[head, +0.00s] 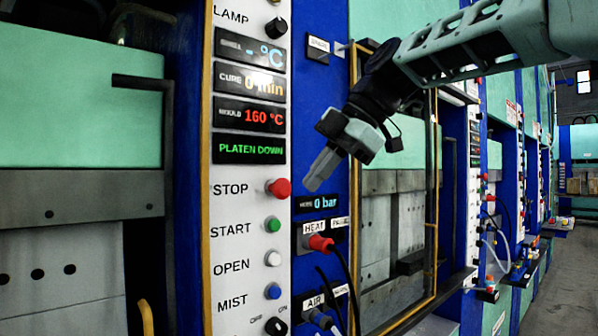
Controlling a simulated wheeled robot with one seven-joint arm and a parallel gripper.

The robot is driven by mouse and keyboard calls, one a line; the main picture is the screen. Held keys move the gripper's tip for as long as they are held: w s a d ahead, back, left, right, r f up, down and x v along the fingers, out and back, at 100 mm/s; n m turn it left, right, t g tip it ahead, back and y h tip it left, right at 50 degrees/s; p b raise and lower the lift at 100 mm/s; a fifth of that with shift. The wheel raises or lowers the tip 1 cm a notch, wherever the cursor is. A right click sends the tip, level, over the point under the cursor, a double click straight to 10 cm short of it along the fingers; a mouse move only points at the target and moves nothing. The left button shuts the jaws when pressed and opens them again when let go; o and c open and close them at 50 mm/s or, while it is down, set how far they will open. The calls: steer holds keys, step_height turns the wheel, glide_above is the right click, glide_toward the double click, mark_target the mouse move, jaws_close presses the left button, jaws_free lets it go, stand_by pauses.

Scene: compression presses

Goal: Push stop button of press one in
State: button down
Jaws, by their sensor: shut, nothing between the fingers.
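The red stop button (278,188) sits on the white control panel (232,282) of the nearest press, beside the label STOP. My gripper (314,186) is shut and empty. Its fingertips point down and to the left, and in the picture they lie a little to the right of the red button, apart from it. The distance in depth between the fingertips and the button is hard to tell. The display above the button reads PLATEN DOWN in green.
Below the stop button are a green start button (272,225), a white open button (273,259) and a blue mist button (273,291). A red plug (320,243) with a black cable sticks out to the right. More presses line the right side. A grey floor (565,270) lies clear there.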

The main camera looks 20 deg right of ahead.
mark_target(287, 183)
steer(key=w, duration=0.1)
steer(key=w+a+p, duration=0.1)
steer(key=w+p, duration=0.1)
steer(key=w, duration=0.1)
steer(key=shift+a+f, duration=0.3)
steer(key=shift+f, duration=0.05)
steer(key=shift+w+a, duration=0.2)
steer(key=shift+w, duration=0.3)
steer(key=shift+w+a, duration=0.15)
steer(key=shift+w, duration=0.35)
